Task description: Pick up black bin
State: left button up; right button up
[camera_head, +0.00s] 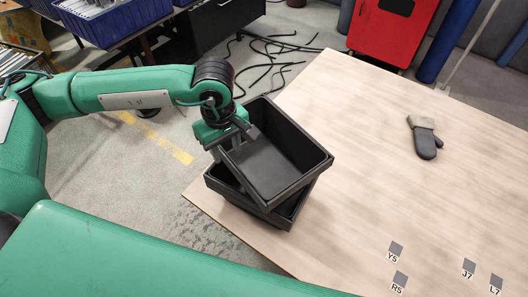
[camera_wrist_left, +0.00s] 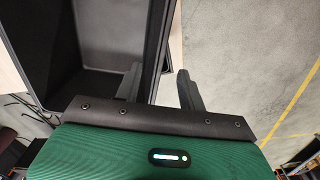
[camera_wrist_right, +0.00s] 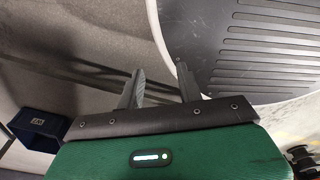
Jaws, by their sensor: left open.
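Two black bins are stacked at the table's near left corner. The upper bin (camera_head: 275,165) is empty and sits turned and tilted on the lower bin (camera_head: 285,215), which it mostly covers. My left gripper (camera_head: 234,143) is at the upper bin's left wall. In the left wrist view, the open fingers (camera_wrist_left: 159,88) stand on either side of the bin's wall (camera_wrist_left: 157,45), with a gap visible. My right gripper (camera_wrist_right: 160,88) is open and empty in the right wrist view, away from the bins. It is not seen in the head view.
The wooden table (camera_head: 360,170) is mostly clear right of the bins. A glove (camera_head: 425,137) lies towards the back, and small labelled squares (camera_head: 399,279) lie near the front right. Blue crates (camera_head: 110,18) and a red cabinet (camera_head: 390,30) stand behind.

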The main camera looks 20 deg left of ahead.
aim_at(231, 160)
pick_arm(q)
jog(key=f+p, duration=0.2)
jog(key=f, duration=0.1)
jog(key=shift+d+f, duration=0.1)
jog(key=shift+d, duration=0.3)
jog(key=shift+f, duration=0.4)
jog(key=shift+s+f, duration=0.1)
jog(key=shift+f, duration=0.15)
grip_shut()
pick_arm(e)
jog(key=shift+s+d+r, duration=0.1)
jog(key=shift+s+r, duration=0.15)
jog(key=shift+r, duration=0.4)
jog(key=shift+s+d+r, duration=0.1)
jog(key=shift+s+r, duration=0.1)
jog(key=shift+r, duration=0.4)
jog(key=shift+a, duration=0.2)
jog(key=shift+d, duration=0.2)
